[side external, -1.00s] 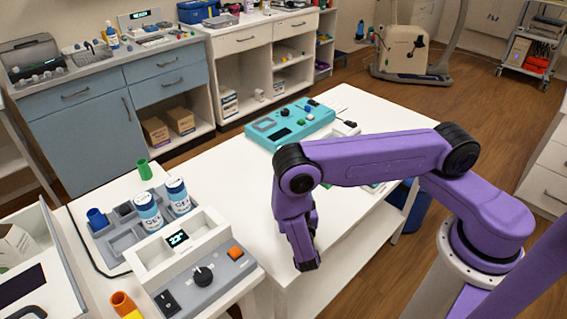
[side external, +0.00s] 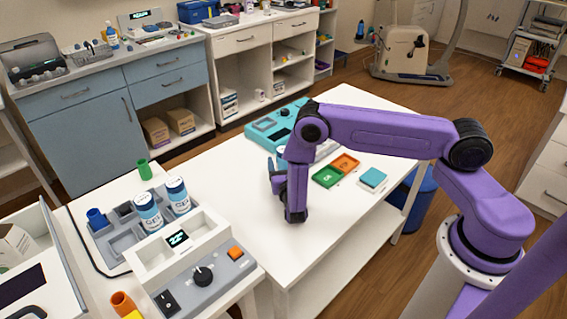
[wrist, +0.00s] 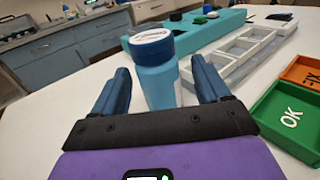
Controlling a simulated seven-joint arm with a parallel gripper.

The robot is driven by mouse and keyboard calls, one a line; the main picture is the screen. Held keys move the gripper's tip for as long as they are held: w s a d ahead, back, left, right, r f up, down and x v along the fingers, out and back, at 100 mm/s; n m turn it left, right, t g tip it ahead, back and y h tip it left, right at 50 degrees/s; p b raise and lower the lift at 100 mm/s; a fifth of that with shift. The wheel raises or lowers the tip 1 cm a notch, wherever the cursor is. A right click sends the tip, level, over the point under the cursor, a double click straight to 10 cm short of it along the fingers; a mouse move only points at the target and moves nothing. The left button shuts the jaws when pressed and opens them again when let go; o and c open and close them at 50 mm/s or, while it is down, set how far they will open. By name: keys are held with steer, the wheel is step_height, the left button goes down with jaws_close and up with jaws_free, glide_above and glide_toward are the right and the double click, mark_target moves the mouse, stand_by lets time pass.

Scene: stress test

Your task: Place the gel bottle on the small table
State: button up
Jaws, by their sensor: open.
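A blue bottle (wrist: 155,75) with a dark-blue collar and white cap top stands upright on the white small table (side external: 225,195). Its label is mostly turned away, so I cannot read it. My gripper (wrist: 162,72) is open, with its dark-blue fingers on either side of this bottle. I cannot tell whether they touch it. In the side view, my arm hides most of the bottle.
A green tray (side external: 327,178), an orange tray (side external: 346,162) and a light-blue square item (side external: 373,178) lie on the table's right part. A teal device (side external: 268,128) is at the back. The table's front left is clear. A grey control box (side external: 212,275) stands on the left counter.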

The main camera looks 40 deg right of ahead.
steer(key=shift+x, duration=1.75)
steer(key=shift+f, duration=0.1)
steer(key=shift+a, duration=0.1)
steer(key=c, duration=1.2)
